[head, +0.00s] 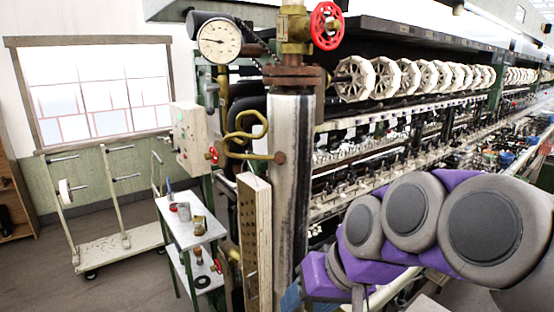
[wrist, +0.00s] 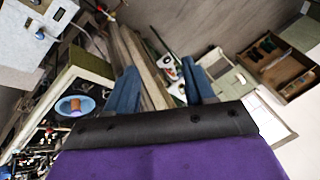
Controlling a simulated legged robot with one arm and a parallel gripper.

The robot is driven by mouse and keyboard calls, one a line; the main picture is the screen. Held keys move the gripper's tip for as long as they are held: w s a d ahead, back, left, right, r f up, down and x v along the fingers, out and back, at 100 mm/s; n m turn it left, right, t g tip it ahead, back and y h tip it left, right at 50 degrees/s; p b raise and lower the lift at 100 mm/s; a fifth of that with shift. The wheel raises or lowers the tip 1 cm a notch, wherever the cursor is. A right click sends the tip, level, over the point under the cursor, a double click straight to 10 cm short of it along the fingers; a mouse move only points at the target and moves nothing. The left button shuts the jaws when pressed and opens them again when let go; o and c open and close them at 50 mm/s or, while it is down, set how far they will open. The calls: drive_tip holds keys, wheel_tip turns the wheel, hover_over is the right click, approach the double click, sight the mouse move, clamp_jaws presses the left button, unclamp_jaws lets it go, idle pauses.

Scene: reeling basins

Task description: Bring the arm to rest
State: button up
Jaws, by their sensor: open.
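My arm shows in the head view as purple links with grey round joints, reaching in from the right edge and bending down at its left end. In the wrist view my gripper (wrist: 160,75) has its two blue fingers spread wide apart. Nothing is held between them; a long pale beam and the floor show beyond the gap. In the head view only a bit of blue of the gripper (head: 291,298) shows at the bottom, just right of a metal column (head: 293,170). The rest of it is cut off or hidden.
A reeling machine with a row of white reels (head: 383,76) runs along the right behind my arm. A small side table (head: 192,232) with cans stands left of the column. A white trolley (head: 120,245) stands by the window. Open floor (head: 125,290) lies at lower left.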

drive_tip(key=s+d+f+m+g+h+b, duration=0.1)
drive_tip(key=s+d+f, duration=0.3)
drive_tip(key=s+f, duration=0.5)
drive_tip(key=s+d+f+g+h+b, duration=0.3)
drive_tip(key=s+d+f+g, duration=0.1)
drive_tip(key=s+f, duration=0.6)
wheel_tip(320, 180, down, 3)
drive_tip(key=shift+d+f+m+h, duration=0.1)
drive_tip(key=shift+d+m+h, duration=0.25)
drive_tip(key=shift+d, duration=0.25)
idle(2.6)
